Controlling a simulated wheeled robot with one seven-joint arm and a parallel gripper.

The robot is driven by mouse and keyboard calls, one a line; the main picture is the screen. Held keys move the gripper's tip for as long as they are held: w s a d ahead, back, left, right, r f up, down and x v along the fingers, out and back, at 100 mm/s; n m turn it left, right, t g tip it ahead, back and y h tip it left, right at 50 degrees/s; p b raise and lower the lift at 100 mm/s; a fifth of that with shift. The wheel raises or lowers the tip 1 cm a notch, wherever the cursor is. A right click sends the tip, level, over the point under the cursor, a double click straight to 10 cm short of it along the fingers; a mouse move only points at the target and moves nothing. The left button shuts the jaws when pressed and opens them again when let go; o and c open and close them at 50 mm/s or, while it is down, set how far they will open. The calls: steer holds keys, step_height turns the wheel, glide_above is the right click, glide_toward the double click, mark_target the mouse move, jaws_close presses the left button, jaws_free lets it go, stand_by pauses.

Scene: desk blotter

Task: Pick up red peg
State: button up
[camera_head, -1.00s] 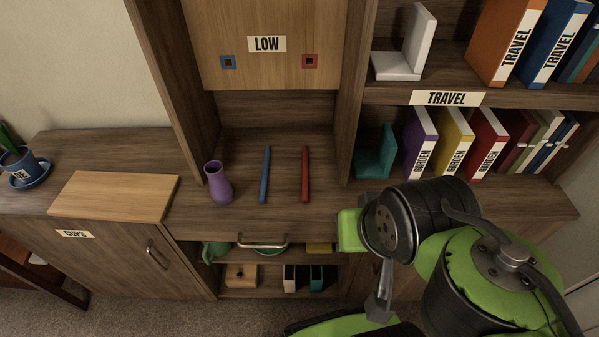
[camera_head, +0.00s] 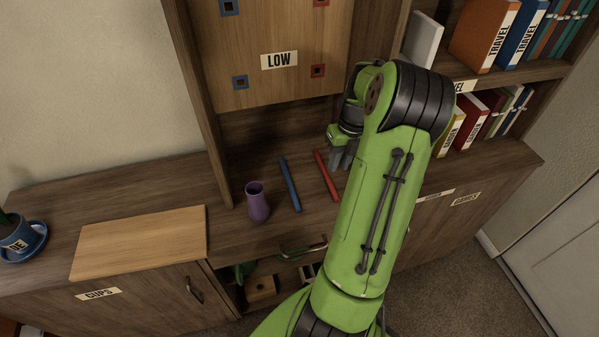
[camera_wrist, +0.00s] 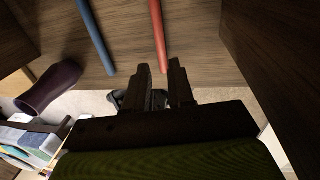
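The red peg (camera_head: 326,176) lies on the wooden counter in the head view, right of the blue peg (camera_head: 289,184). My gripper (camera_head: 343,157) is just right of the red peg's far part, and my arm covers the counter to its right. In the wrist view the red peg (camera_wrist: 158,35) runs down towards the gap between the fingertips of my gripper (camera_wrist: 161,68). The fingers are apart, with nothing seen held between them. I cannot tell how far above the peg they are. The blue peg (camera_wrist: 95,35) is left of the fingers.
A purple vase (camera_head: 257,203) stands left of the blue peg; it also shows in the wrist view (camera_wrist: 50,87). The LOW board (camera_head: 279,60) rises behind the pegs. A cabinet upright (camera_head: 385,40) and shelved books (camera_head: 472,120) are to the right. A wooden board (camera_head: 140,240) lies at left.

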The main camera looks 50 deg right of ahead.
mark_target(332, 184)
steer(key=shift+m, duration=0.3)
steer(key=f+b, duration=0.1)
steer(key=f, duration=0.1)
steer(key=f+b, duration=0.1)
steer(key=f, duration=0.2)
steer(key=a+f+b, duration=0.1)
steer(key=f, duration=0.1)
steer(key=shift+w+f+b, duration=0.3)
steer(key=shift+f, duration=0.1)
steer(key=shift+d+r, duration=0.1)
jaws_close()
